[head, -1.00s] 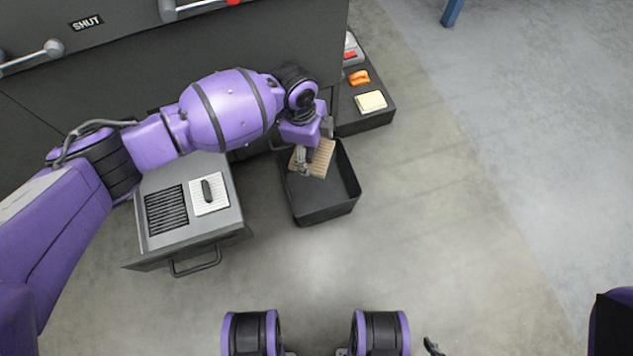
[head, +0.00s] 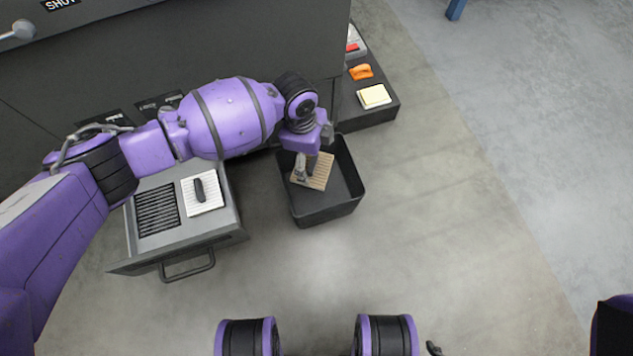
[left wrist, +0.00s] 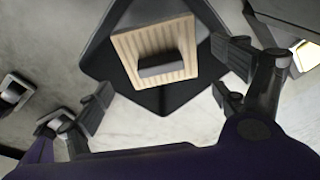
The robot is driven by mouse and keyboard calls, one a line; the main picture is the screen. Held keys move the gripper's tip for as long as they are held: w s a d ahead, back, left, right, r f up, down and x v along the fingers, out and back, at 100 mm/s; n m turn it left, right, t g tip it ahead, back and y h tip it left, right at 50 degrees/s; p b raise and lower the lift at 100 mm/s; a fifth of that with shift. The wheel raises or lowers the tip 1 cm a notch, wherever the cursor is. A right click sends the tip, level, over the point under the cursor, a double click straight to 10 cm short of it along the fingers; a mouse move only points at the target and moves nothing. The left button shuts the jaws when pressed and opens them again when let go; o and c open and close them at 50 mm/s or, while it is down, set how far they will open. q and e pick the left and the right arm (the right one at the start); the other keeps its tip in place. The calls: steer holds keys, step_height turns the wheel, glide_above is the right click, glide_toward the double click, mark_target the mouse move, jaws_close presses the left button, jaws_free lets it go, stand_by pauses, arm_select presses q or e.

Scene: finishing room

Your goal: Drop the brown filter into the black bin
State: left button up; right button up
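The brown filter (head: 322,178), a ribbed tan square with a dark handle, lies within the walls of the black bin (head: 335,212). In the left wrist view the filter (left wrist: 183,38) is seen from above, against the dark inside of the bin (left wrist: 180,98). My left gripper (head: 306,164) is over the bin, pointing down. In the left wrist view its fingers (left wrist: 162,78) are wide apart, with the filter's handle beyond them, untouched. At the bottom of the head view a small dark tip (head: 433,348) may belong to my right gripper.
An open grey drawer (head: 232,212) left of the bin holds a black slatted filter (head: 157,210) and a white filter (head: 203,194). A dark tray (head: 383,115) at the back right carries an orange item (head: 361,72) and a cream block (head: 374,96). Floor to the right is clear.

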arm_select(q)
steer(key=shift+o, duration=0.3)
arm_select(e)
steer(key=shift+s, duration=0.4)
arm_select(q)
steer(key=shift+r, duration=0.35)
step_height(320, 180, up, 11)
steer(key=a, duration=0.1)
steer(key=shift+w+a, duration=0.2)
arm_select(e)
steer(key=shift+w, duration=0.2)
arm_select(q)
steer(key=shift+r, duration=0.1)
